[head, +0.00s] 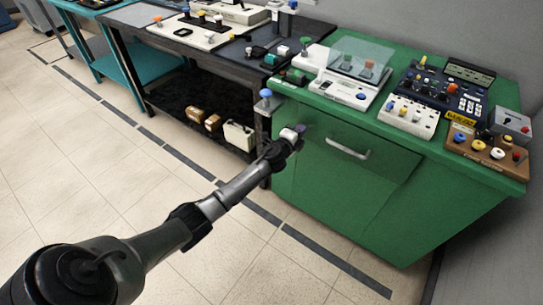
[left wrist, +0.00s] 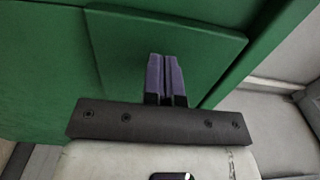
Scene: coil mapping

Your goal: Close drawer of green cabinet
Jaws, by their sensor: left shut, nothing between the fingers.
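The green cabinet (head: 330,205) stands at the right in the head view. Its drawer front (head: 385,166) lies just under the top and carries a pale bar handle (head: 348,147). The drawer front looks close to the cabinet face; I cannot tell how far it stands out. My left gripper (head: 303,129) is at the left part of the drawer front, left of the handle. In the left wrist view the purple fingers (left wrist: 165,77) are together and empty, pointing at the green panel (left wrist: 120,45). Whether they touch it is unclear. My right gripper is out of view.
Devices, including a white scale (head: 345,90) and a dark control panel (head: 440,88), crowd the cabinet top. A dark workbench (head: 150,45) with a lower shelf stands at left. The tiled floor (head: 90,170) in front is clear, with dark tape lines.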

